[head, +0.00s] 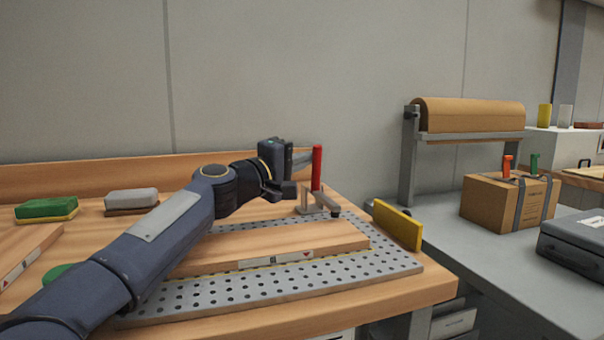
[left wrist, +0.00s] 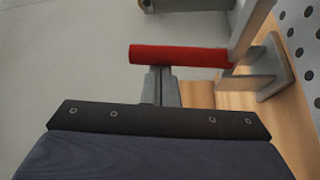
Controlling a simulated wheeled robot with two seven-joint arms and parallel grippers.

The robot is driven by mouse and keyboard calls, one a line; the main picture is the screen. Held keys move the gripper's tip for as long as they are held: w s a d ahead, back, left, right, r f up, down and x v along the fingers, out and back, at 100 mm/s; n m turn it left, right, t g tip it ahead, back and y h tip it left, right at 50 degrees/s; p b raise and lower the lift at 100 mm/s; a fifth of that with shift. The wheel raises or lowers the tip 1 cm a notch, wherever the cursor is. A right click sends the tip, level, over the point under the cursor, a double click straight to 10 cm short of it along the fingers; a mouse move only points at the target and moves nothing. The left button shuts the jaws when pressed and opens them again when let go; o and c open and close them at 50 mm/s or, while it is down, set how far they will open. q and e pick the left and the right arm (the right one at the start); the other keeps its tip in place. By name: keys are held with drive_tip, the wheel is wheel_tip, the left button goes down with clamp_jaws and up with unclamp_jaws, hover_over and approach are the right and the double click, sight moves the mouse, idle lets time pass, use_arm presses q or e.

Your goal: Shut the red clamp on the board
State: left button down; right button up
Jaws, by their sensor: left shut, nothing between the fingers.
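The clamp has a red handle (head: 317,168) that stands upright above a grey metal base (head: 318,207) at the back right of the perforated plate (head: 395,262). The wooden board (head: 290,243) lies on that plate, in front of the clamp. My left gripper (head: 303,158) is shut and empty, just left of the handle's upper part. In the left wrist view its shut fingers (left wrist: 160,80) end at the side of the red handle (left wrist: 180,56), near its free end. I cannot tell whether they touch it. My right gripper is not in view.
A green sponge (head: 46,209) and a grey sponge block (head: 131,200) lie at the left of the wooden bench. A yellow block (head: 397,225) stands right of the plate. A cardboard box (head: 508,202), a paper roll (head: 468,115) and a grey case (head: 572,243) occupy the right bench.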

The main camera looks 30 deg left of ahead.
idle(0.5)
use_arm(q)
drive_tip(key=r+b+v, duration=0.1)
drive_tip(key=v, duration=0.6)
drive_tip(key=shift+s+f, duration=0.4)
drive_tip(key=shift+f, duration=0.05)
drive_tip(key=shift+a, duration=0.1)
